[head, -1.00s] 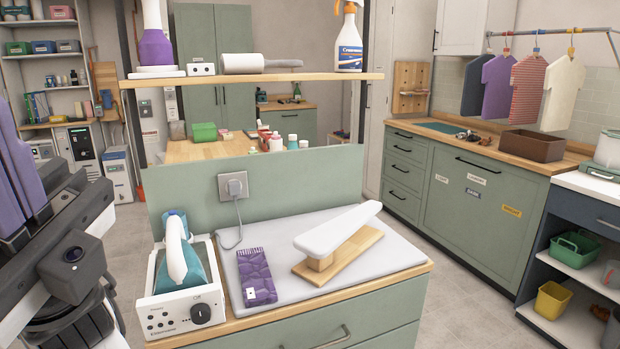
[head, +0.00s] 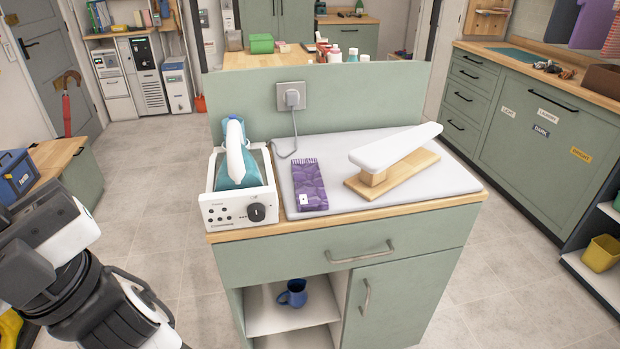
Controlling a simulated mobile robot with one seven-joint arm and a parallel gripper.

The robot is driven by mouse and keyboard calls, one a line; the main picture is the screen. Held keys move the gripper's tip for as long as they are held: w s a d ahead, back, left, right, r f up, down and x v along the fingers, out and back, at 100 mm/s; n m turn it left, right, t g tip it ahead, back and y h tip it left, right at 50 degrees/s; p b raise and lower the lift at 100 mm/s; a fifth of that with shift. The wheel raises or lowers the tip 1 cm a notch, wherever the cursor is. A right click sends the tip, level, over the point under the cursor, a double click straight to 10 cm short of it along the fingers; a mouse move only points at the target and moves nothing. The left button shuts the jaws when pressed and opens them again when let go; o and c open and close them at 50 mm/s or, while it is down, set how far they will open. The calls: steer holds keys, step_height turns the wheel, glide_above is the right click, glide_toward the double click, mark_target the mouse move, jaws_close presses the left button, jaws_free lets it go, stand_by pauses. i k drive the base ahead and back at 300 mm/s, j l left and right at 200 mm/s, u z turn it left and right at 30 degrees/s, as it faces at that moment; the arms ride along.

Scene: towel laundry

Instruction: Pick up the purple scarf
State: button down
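The purple scarf (head: 310,185) lies folded flat on the grey pad (head: 440,185) on top of the green cabinet. It has a quilted pattern, a fringed far end and a small white tag at its near left corner. It lies between the iron station on its left and the small sleeve board on its right, apart from the board. Part of my arm shows at the left edge, well away from the scarf. My gripper's fingers are not visible in the current view.
The iron station (head: 240,200) holds a teal and white iron; its cord runs to a wall socket (head: 291,96). The white sleeve board (head: 395,148) stands on a wooden base. A blue mug (head: 293,293) sits on the open shelf below.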

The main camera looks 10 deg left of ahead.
mark_target(310, 192)
steer(key=j+z, duration=0.15)
steer(key=j, duration=0.7)
steer(key=j+z, duration=0.2)
steer(key=j, duration=0.65)
steer(key=k+j+z, duration=0.15)
steer(key=j, duration=0.7)
steer(key=i+j, duration=0.1)
steer(key=i, duration=0.85)
